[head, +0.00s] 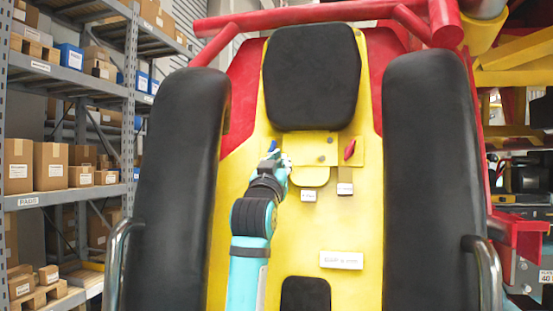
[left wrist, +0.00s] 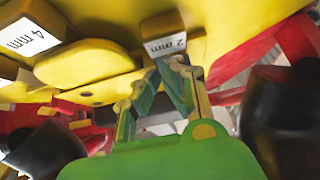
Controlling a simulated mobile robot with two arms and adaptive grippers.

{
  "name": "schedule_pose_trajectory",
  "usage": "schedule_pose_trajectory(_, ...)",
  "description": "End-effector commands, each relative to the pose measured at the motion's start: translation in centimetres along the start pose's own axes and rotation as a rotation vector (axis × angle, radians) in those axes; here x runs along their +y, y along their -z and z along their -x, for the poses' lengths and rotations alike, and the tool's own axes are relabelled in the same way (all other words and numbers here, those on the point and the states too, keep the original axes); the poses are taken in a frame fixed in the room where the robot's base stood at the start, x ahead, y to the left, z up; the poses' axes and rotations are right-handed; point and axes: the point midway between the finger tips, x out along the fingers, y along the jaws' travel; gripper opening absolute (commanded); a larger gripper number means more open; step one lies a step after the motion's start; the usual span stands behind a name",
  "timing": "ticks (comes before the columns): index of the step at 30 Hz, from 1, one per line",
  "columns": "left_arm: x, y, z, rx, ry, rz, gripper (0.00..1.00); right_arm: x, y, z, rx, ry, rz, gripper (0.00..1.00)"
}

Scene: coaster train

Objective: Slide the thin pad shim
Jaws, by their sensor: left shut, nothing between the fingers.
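A shim tag marked 2 mm (left wrist: 166,45) sits on a brownish block at the yellow seat back in the left wrist view. My left gripper (head: 280,160) is shut and empty; in the left wrist view its fingertips (left wrist: 174,68) are close below that tag, and I cannot tell whether they touch it. A second tag marked 4 mm (left wrist: 28,38) is at the upper left there, beside a rounded yellow tab (left wrist: 88,62). In the head view, a small blue part (head: 272,146) shows at the gripper, and a red knob (head: 349,150) is to its right. My right gripper is not in view.
Thick black side pads (head: 180,170) and (head: 435,180) flank the yellow seat back (head: 230,190). A black headrest (head: 312,75) is above. A white label (head: 342,260) is lower on the seat. Shelves with boxes (head: 50,165) stand at the left.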

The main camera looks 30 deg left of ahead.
Motion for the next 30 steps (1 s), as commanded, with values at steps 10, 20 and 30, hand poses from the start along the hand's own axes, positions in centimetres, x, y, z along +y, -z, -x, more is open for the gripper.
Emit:
schedule_pose_trajectory(10, 0.0, 0.0, -0.2, 0.001, 0.000, 0.000, 0.00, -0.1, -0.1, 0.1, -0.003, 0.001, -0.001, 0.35)
schedule_pose_trajectory(20, 0.0, -3.1, 2.1, 0.000, 0.000, 0.000, 0.00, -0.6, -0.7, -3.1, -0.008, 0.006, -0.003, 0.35)
schedule_pose_trajectory(30, 0.0, -3.5, 2.4, -0.005, 0.000, 0.000, 0.00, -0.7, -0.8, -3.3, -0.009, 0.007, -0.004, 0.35)
